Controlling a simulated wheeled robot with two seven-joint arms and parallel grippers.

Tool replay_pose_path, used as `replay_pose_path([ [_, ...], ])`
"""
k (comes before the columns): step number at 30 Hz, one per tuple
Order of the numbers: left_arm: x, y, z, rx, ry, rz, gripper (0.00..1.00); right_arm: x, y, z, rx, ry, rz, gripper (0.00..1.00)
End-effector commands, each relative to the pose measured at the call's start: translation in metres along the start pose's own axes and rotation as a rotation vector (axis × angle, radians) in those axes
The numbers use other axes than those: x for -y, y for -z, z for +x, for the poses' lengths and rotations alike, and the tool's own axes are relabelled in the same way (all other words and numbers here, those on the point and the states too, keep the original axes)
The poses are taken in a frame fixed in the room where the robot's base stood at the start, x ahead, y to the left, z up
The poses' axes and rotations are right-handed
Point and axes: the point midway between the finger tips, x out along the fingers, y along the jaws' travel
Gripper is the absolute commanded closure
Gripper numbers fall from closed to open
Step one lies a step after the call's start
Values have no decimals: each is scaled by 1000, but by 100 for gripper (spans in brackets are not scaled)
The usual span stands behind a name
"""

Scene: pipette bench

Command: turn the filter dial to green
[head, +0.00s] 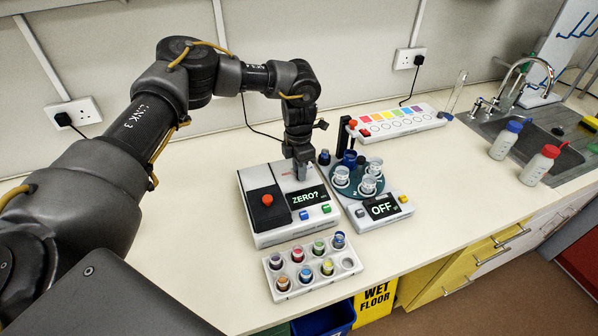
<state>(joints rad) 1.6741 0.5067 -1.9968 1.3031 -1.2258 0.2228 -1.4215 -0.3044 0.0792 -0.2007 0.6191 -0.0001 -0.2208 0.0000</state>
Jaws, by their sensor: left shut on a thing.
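The white instrument (262,226) in the middle of the bench has a black lid with a red knob (267,199), a display (306,197) reading "ZERO?", and green and blue buttons. My left gripper (301,174) points down at the top of this instrument, behind the display. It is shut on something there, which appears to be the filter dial. The jaws cover the dial, so its colour setting cannot be read. My right gripper is not in view.
A rack (312,272) of small colour-capped vials stands in front. To the right is a round teal carousel (356,193) with glass cups, its display (383,207) reading "OFF". A colour-square strip (395,121) lies behind. Bottles (505,141) stand by the sink. The left bench is clear.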

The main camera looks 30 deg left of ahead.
Motion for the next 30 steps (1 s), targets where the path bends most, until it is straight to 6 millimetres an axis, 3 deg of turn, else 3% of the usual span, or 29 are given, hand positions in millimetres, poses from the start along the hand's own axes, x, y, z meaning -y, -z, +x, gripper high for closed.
replay_pose_path([
  [10,2,-4,0,4,3,155,99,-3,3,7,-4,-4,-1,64],
  [26,4,-4,1,1,6,185,99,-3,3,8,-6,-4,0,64],
  [27,4,-4,1,1,6,185,75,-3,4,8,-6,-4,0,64],
  [30,3,-3,1,0,6,184,62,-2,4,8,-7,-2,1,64],
])
